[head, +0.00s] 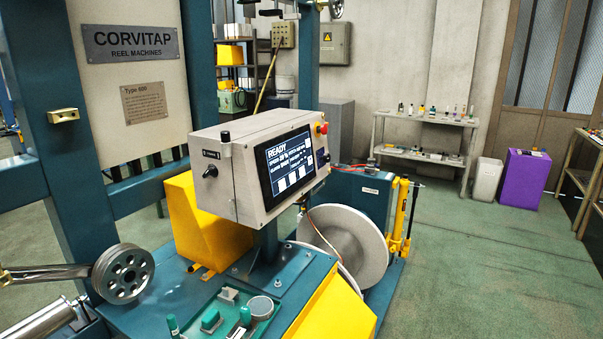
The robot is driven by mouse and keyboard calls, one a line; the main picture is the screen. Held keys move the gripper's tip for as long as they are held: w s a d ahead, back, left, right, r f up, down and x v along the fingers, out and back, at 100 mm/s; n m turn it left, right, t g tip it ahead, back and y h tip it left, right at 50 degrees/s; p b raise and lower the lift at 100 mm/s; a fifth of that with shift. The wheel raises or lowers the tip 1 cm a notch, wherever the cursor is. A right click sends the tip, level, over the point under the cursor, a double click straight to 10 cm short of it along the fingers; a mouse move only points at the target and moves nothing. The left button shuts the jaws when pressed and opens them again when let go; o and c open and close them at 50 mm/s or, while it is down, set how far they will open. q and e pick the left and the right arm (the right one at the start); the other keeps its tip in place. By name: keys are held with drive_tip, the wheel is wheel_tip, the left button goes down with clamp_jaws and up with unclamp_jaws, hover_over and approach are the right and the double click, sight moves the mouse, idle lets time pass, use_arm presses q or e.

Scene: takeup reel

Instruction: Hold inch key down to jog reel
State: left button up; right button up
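A grey control box (255,165) stands on a teal post in the middle of the head view. Its dark screen (284,160) reads READY in white, with smaller lines of text below. Pale keys (292,178) sit along the lower part of the screen; their labels are too small to read, so I cannot tell which is the inch key. A large grey reel (347,243) stands upright below and behind the box, partly hidden by the machine. Neither of my grippers is in view.
A red stop button (321,128) is on the box's top right corner, and a black knob (210,171) on its left side. A teal tray (228,316) with small tools lies in front. Yellow guards (205,222) flank the post. Green floor (480,270) is clear at right.

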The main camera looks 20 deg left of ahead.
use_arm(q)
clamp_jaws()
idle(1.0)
